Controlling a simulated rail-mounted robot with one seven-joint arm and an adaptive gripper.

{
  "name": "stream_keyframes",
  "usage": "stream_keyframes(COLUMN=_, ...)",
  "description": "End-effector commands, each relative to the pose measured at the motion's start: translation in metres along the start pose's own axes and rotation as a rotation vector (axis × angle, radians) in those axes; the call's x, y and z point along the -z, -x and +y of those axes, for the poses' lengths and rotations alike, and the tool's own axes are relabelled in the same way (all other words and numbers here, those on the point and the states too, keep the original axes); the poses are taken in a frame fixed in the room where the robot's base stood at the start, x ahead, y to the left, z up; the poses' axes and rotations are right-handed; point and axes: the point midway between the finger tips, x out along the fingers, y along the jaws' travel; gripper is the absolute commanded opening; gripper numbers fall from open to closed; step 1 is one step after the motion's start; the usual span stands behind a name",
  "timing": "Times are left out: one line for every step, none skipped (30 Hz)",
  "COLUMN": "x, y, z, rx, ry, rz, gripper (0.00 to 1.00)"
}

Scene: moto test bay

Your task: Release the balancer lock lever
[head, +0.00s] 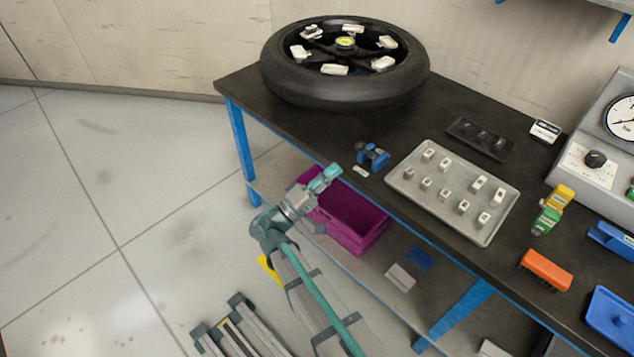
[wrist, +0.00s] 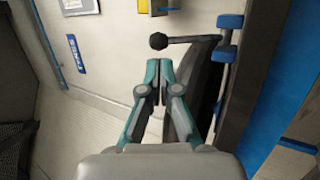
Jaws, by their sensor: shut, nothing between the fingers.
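In the wrist view a dark lever with a round black knob (wrist: 158,41) runs level to the right, to a blue fitting (wrist: 228,37). I cannot make out this lever in the head view. My gripper (wrist: 157,80) is shut and empty, its teal fingers together. In the picture the fingertips are just below the knob with a visible gap; I cannot tell the depth between them. The head view also shows my gripper (head: 328,175) in front of the bench's front edge. A dark curved body (wrist: 208,88) lies below the lever, partly hidden by the right finger.
On the dark bench (head: 290,112) lie a tyred wheel (head: 345,93), a small blue device (head: 372,157), a grey tray (head: 450,212) of small blocks and an orange brush (head: 546,268). A purple crate (head: 350,222) stands on the lower shelf. The floor at left is clear.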

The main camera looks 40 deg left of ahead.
Motion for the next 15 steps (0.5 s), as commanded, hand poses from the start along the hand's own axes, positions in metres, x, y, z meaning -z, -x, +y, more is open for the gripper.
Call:
stream_keyframes(x=0.000, y=-0.011, z=0.002, rx=0.000, ry=0.000, rz=-0.001, gripper=0.00)
stream_keyframes(x=-0.001, y=-0.017, z=0.001, rx=-0.001, ry=0.000, rz=-0.002, gripper=0.00)
stream_keyframes(x=0.000, y=-0.023, z=0.002, rx=-0.001, ry=0.000, rz=-0.002, gripper=0.00)
stream_keyframes(x=0.000, y=-0.027, z=0.002, rx=-0.001, ry=0.000, rz=-0.001, gripper=0.00)
stream_keyframes(x=0.000, y=-0.031, z=0.002, rx=-0.001, ry=0.000, rz=0.000, gripper=0.00)
stream_keyframes(x=0.000, y=-0.036, z=0.001, rx=-0.001, ry=0.000, rz=-0.001, gripper=0.00)
stream_keyframes(x=0.000, y=-0.040, z=0.001, rx=-0.001, ry=0.000, rz=-0.001, gripper=0.00)
stream_keyframes(x=0.000, y=-0.043, z=0.001, rx=-0.001, ry=-0.001, rz=-0.001, gripper=0.00)
stream_keyframes(x=0.000, y=-0.046, z=0.001, rx=-0.001, ry=-0.001, rz=0.000, gripper=0.00)
stream_keyframes(x=0.000, y=-0.048, z=0.001, rx=-0.001, ry=-0.001, rz=0.001, gripper=0.00)
stream_keyframes(x=0.001, y=-0.050, z=0.001, rx=-0.001, ry=-0.001, rz=0.001, gripper=0.00)
stream_keyframes(x=0.001, y=-0.051, z=0.001, rx=-0.001, ry=-0.001, rz=0.001, gripper=0.00)
stream_keyframes(x=0.000, y=-0.052, z=0.001, rx=-0.001, ry=-0.001, rz=0.001, gripper=0.00)
stream_keyframes(x=0.000, y=-0.053, z=0.001, rx=-0.001, ry=-0.001, rz=0.001, gripper=0.00)
stream_keyframes(x=0.000, y=-0.054, z=0.000, rx=-0.001, ry=-0.001, rz=0.001, gripper=0.00)
